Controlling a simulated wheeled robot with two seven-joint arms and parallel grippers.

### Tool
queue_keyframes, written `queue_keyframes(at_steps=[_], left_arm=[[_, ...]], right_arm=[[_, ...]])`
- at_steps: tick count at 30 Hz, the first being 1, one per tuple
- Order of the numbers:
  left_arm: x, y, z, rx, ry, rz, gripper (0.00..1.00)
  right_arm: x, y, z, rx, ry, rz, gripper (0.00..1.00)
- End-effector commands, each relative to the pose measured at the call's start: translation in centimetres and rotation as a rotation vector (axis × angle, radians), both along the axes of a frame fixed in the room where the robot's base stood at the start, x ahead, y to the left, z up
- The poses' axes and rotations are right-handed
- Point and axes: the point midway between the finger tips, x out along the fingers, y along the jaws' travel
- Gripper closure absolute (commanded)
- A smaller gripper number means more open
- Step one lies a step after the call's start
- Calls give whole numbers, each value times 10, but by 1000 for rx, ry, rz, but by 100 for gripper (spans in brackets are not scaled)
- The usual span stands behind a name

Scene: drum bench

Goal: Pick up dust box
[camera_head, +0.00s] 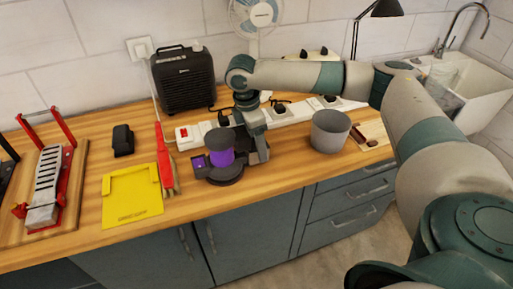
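I cannot tell for sure which thing is the dust box. A small dark machine with a purple drum (221,157) stands on the wooden bench, near its front edge. A small dark purple box-like part (200,166) sits at the machine's left side. My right arm reaches in from the right, and its gripper (260,152) points down just right of the purple drum. The fingertips are small and partly hidden, so I cannot tell whether they are open or touching the machine. My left gripper is not in view.
A yellow tray (131,196), a red-handled tool (164,160) and a small black block (123,141) lie left. A red-framed rack (48,185) is farther left. A black heater-like box (183,79) and a power strip (190,136) stand behind. A grey cup (330,131) stands right.

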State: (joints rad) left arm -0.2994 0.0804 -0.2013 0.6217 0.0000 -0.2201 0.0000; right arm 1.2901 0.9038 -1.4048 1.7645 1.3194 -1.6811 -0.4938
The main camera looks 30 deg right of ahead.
Motion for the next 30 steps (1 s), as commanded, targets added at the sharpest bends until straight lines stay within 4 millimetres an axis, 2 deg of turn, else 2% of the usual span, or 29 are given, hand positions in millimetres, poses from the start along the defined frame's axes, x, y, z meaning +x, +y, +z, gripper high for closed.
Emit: queue_keyframes(at_steps=[5,17,22,30], left_arm=[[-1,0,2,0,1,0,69],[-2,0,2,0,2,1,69],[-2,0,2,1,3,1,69],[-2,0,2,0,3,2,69]], right_arm=[[-1,-1,-8,0,0,0,31],[-1,-1,-8,0,0,1,31],[-1,-1,-8,0,0,1,70],[-1,-1,-8,0,0,1,71]])
